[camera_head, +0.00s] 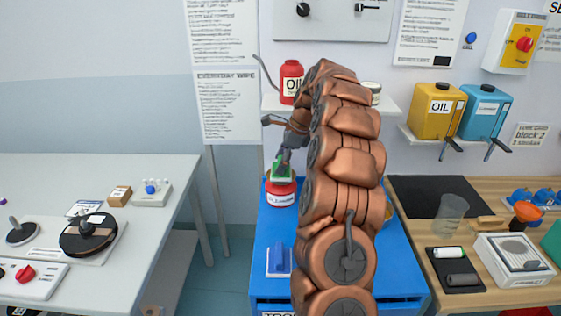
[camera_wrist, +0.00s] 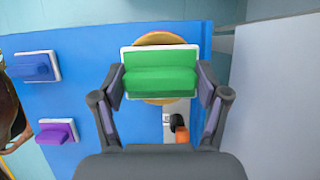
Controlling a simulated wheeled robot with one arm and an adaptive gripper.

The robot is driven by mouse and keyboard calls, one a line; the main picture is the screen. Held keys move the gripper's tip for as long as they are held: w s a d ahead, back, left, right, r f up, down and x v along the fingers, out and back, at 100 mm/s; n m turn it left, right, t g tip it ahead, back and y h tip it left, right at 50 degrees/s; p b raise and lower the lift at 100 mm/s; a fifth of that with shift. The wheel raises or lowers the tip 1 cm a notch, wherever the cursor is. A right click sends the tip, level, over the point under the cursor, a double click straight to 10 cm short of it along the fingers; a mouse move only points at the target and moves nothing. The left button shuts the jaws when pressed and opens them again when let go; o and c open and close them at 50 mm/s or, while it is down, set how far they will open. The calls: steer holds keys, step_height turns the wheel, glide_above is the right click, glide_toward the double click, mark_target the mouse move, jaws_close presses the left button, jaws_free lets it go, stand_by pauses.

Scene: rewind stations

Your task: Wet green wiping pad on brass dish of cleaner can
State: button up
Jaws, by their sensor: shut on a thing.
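My gripper (camera_wrist: 160,84) is shut on the green wiping pad (camera_wrist: 160,70), a green block with a white plate, with one finger on each side. In the wrist view the round brass dish (camera_wrist: 158,38) of the cleaner can shows behind and around the pad, mostly hidden by it. In the head view the red cleaner can (camera_head: 281,194) stands on the blue cart top, and the green pad (camera_head: 282,170) is right over it. I cannot tell whether the pad touches the dish. My arm covers part of the cart.
A blue pad (camera_wrist: 36,67) and a purple pad (camera_wrist: 57,131) lie on the blue cart (camera_wrist: 90,95). A red oil can (camera_head: 291,82) stands on the shelf behind. A grey table (camera_head: 150,225) is at left, a wooden bench (camera_head: 480,190) at right.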

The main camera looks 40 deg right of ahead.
steer(key=shift+f, duration=0.85)
stand_by(2.2)
steer(key=shift+r+p, duration=2.1)
steer(key=shift+r, duration=1.45)
